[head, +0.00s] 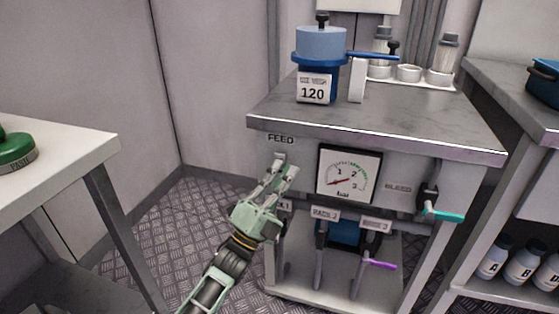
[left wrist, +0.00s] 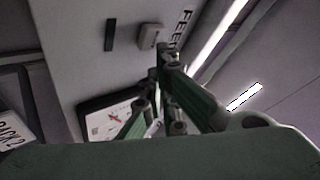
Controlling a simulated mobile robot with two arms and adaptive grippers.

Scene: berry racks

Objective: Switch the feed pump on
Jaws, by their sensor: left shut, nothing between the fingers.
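The FEED label (head: 281,140) is on the grey front panel of the pump bench. The small pale feed switch (head: 279,158) is just below it, partly covered by my fingertips. My left gripper (head: 284,172) is shut and empty, with its tips at the switch's lower edge. In the left wrist view the switch (left wrist: 150,36) is a pale block beside the FEED lettering, and my shut fingertips (left wrist: 162,52) are close to it. I cannot tell whether they touch. My right gripper is out of view.
A pressure gauge (head: 348,175) is right of the switch. A BLEED valve with a teal handle (head: 443,214) is at the panel's right. Rack valves, one with a purple handle (head: 380,265), are below. A blue pot marked 120 (head: 322,45) stands on top. A white table (head: 60,160) is at left.

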